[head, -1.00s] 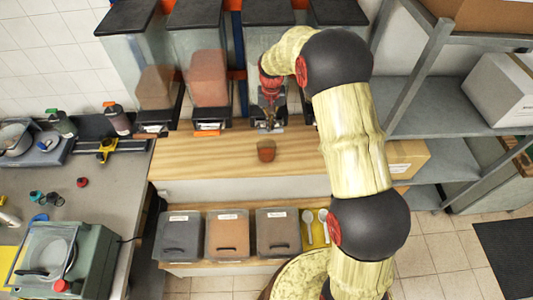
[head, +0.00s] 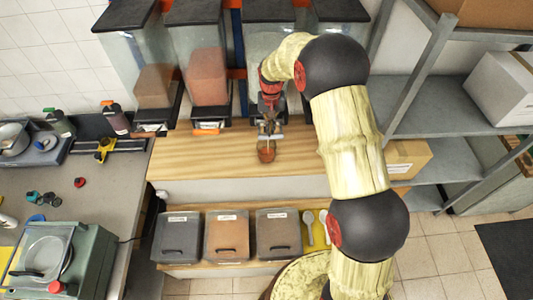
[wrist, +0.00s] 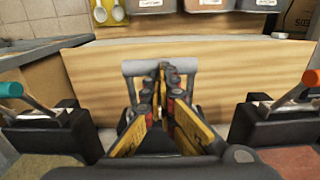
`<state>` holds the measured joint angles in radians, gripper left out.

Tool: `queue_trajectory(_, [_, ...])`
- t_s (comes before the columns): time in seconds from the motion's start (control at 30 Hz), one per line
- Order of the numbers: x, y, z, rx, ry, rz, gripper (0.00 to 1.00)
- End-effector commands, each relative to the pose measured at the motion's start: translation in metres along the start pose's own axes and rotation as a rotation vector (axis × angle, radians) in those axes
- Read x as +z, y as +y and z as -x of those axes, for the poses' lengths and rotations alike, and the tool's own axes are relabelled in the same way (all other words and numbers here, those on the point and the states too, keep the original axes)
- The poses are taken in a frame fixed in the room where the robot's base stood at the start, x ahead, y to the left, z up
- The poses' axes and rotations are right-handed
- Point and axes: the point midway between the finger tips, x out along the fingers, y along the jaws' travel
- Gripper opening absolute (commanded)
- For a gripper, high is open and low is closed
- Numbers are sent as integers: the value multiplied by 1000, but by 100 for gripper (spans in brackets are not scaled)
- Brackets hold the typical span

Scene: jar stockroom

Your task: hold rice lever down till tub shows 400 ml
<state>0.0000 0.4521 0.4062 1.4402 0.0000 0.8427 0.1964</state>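My gripper (head: 268,128) is at the front of the third dispenser (head: 262,45) from the left, whose contents are largely hidden behind my arm. In the wrist view its fingers (wrist: 162,82) are drawn together, with their tips at the middle of a grey U-shaped lever bar (wrist: 133,68). I cannot tell whether they grip the bar or only touch it. A small reddish-brown tub (head: 266,156) appears on the wooden counter (head: 220,155) just in front of the lever. Its fill level and marks are too small to read. I cannot make out the tub in the wrist view.
Neighbouring dispensers stand close on both sides; their levers have a teal end (wrist: 10,90) and an orange end (wrist: 311,77). Lidded bins (head: 227,235) and spoons (head: 308,222) sit on a lower shelf. Grey shelving (head: 430,118) stands at right. The counter's left part is clear.

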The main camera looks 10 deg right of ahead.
Motion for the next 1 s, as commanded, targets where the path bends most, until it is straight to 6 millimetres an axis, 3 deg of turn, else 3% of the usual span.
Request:
queue_trajectory(0.7, [0,0,-27,0,-1,0,0])
queue_trajectory(1.0, [0,0,-28,0,-1,0,0])
